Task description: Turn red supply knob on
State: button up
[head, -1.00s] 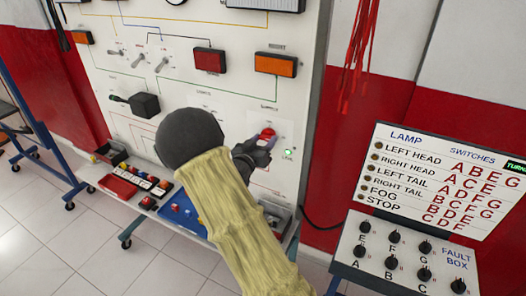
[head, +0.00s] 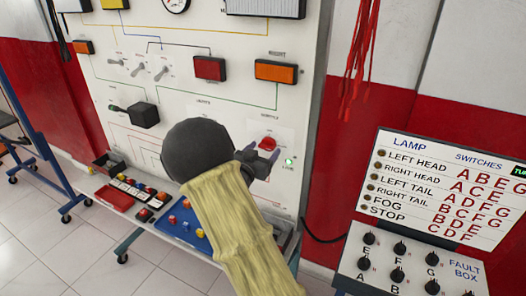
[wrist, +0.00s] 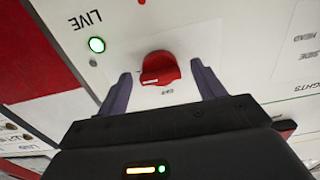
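The red supply knob (head: 268,144) is on the white trainer panel (head: 225,100), next to a lit green LIVE lamp (head: 289,162). In the wrist view the red knob (wrist: 160,68) shows whole, with a white mark on its edge, and the green lamp (wrist: 97,45) glows beside it. My gripper (head: 262,160) is just below the knob in the head view. In the wrist view my gripper (wrist: 160,85) is open, one finger on each side of the knob, with gaps between fingers and knob. The fingers do not appear to touch it.
A fault box (head: 410,262) with black knobs and a lamp chart (head: 450,185) stand at the right. A shelf with a red tray (head: 115,197) and a blue tray (head: 180,225) is below the panel. Red leads (head: 360,50) hang on the wall.

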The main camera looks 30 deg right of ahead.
jog(key=shift+r, duration=0.1)
jog(key=b+v, duration=0.2)
jog(key=v, duration=1.5)
jog(key=shift+s+b, duration=0.2)
jog(key=shift+b, duration=0.1)
jog(key=shift+w+a, duration=0.1)
